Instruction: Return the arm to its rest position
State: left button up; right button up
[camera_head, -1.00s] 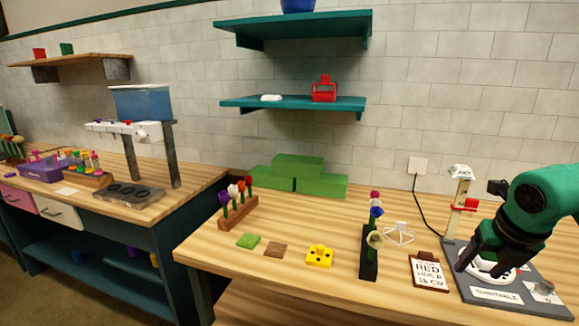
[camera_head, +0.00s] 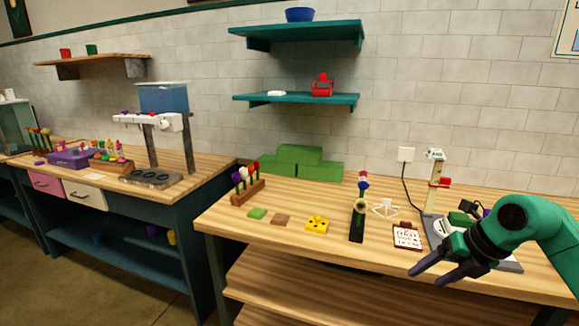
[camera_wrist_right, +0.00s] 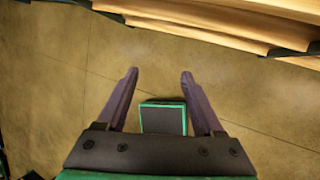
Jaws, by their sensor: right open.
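My right gripper (camera_head: 428,274) is in front of the right end of the workbench in the head view. Its arm (camera_head: 540,232) is green and comes in from the right. In the right wrist view its two dark fingers (camera_wrist_right: 159,78) are spread apart. Nothing is between the fingertips but the floor far below, with a dark green-edged block (camera_wrist_right: 163,117) showing between the finger bases. The gripper partly hides the grey turntable base (camera_head: 505,264) behind it. My left gripper is not in the head view.
The workbench (camera_head: 330,252) holds a flower rack (camera_head: 247,194), a yellow block (camera_head: 317,225), a dark stand with flowers (camera_head: 357,225), a sign (camera_head: 407,237) and green foam blocks (camera_head: 297,160). The wooden edge (camera_wrist_right: 235,30) crosses the top of the wrist view. Open floor lies in front.

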jog(key=w+a+f+m+t+y, duration=0.5)
jog(key=w+a+f+m+y, duration=0.25)
jog(key=f, duration=0.25)
jog(key=s+d+f+m+t+h, duration=0.25)
jog(key=f+m, duration=0.35)
jog(key=f, duration=0.4)
jog(key=s+d+f+m+t+h, duration=0.1)
jog(key=d+f+m+h, duration=0.25)
jog(key=f+m, duration=0.55)
jog(key=s+d+f+m+g+h, duration=0.2)
jog(key=s+f+m+g+h, duration=0.35)
jog(key=s+f, duration=1.7)
jog(key=s+a+f+m+g, duration=0.1)
jog(key=s+a+f+g, duration=0.1)
jog(key=s, duration=0.8)
jog(key=s+a+f+m+g, duration=0.2)
jog(key=s+f+g, duration=0.2)
jog(key=s+f, duration=0.3)
jog(key=s, duration=0.4)
jog(key=shift+a+f+g+y, duration=0.2)
jog(key=shift+a+g+y, duration=0.1)
jog(key=shift+y, duration=0.1)
